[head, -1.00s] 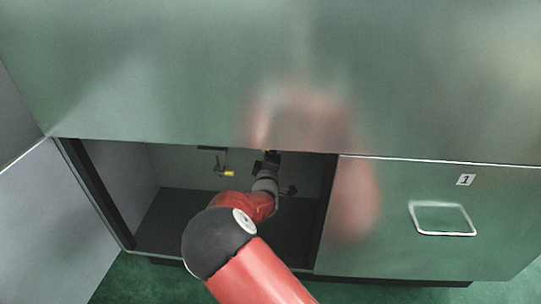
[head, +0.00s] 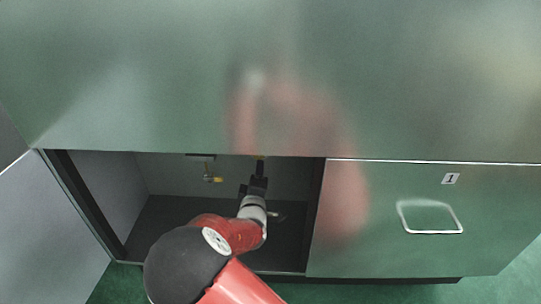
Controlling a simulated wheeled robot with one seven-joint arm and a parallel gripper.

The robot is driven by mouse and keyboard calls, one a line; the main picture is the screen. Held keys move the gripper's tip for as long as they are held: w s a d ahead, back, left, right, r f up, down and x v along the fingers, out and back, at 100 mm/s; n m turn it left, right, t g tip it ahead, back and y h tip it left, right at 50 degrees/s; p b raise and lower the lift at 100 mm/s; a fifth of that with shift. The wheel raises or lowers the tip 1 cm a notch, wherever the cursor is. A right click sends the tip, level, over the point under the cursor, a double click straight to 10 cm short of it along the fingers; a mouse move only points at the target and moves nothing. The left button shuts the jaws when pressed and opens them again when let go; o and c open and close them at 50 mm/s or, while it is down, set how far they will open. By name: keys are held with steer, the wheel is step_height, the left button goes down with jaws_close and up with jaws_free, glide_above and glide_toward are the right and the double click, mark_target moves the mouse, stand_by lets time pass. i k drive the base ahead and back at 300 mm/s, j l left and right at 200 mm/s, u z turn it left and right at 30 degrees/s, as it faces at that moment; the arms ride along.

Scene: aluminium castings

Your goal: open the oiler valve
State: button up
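Inside the open cabinet, a small yellow-handled valve on a thin pipe (head: 213,179) hangs at the upper back, left of my arm. A second small yellow piece (head: 260,157) shows just under the cabinet's top edge, at the tip of my gripper. Which of the two is the oiler valve I cannot tell. My dark gripper (head: 258,168) points up and inward at this second piece. Whether it touches it, and whether its fingers are open or shut, is too small to see. Much of the second piece is hidden by the gripper and the top edge.
The cabinet opening (head: 68,195) has its door (head: 52,225) swung out at the left. A closed green front with a handle (head: 432,233) and label 1 (head: 450,179) borders it on the right. The glossy green top (head: 150,80) overhangs the opening. The dark cabinet floor (head: 160,225) is mostly clear.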

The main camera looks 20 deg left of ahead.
mark_target(206, 174)
steer(key=k+l, duration=0.2)
steer(key=k, duration=0.3)
steer(key=k+l, duration=0.15)
steer(key=k, duration=0.3)
